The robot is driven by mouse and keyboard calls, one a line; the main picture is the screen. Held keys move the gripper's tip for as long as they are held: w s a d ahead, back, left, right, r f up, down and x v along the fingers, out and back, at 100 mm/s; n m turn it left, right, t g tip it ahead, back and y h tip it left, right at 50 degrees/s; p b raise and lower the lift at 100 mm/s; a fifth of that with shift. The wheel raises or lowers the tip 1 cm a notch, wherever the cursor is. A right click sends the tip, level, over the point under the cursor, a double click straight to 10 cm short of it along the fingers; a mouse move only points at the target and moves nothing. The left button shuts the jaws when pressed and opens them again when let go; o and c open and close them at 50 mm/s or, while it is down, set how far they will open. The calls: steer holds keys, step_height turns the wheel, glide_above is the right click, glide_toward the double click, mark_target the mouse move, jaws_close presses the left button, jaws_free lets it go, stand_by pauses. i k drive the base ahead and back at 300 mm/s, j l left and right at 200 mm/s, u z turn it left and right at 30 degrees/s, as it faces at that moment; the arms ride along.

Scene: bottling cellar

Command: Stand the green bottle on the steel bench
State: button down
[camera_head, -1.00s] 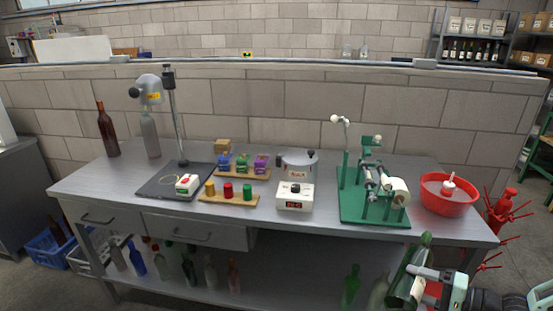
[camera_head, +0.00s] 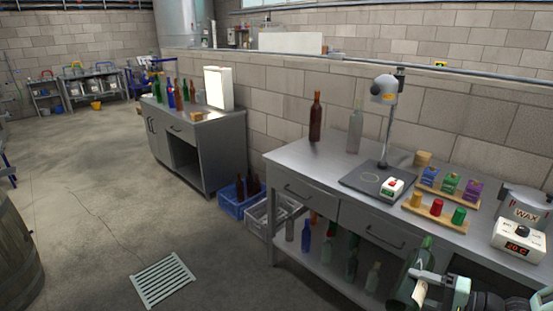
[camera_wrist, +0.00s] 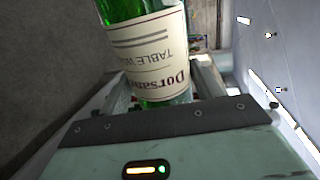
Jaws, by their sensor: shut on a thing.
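My gripper (camera_head: 422,280) is shut on a green glass bottle (camera_head: 404,284) at the bottom right of the head view. The bottle leans, its neck up and to the right, in front of the near grey metal bench (camera_head: 297,160). In the wrist view the bottle (camera_wrist: 148,47) sits between the fingers (camera_wrist: 168,88), with a cream label reading upside down. Its ends are cut off there. A second grey metal bench (camera_head: 222,142) stands farther back left. Several bottles (camera_head: 178,95) and a white panel (camera_head: 218,88) stand on it.
A brown bottle (camera_head: 315,118) and a clear bottle (camera_head: 355,130) stand at the near bench's back left. A lamp stand (camera_head: 388,135), stopper racks and a wax pot (camera_head: 525,208) crowd its right. Blue (camera_head: 232,198) and grey crates (camera_head: 262,218) lie between the benches.

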mark_target(309, 164)
steer(key=i+j+u, duration=0.35)
steer(key=i+j, duration=0.65)
steer(key=i, duration=0.1)
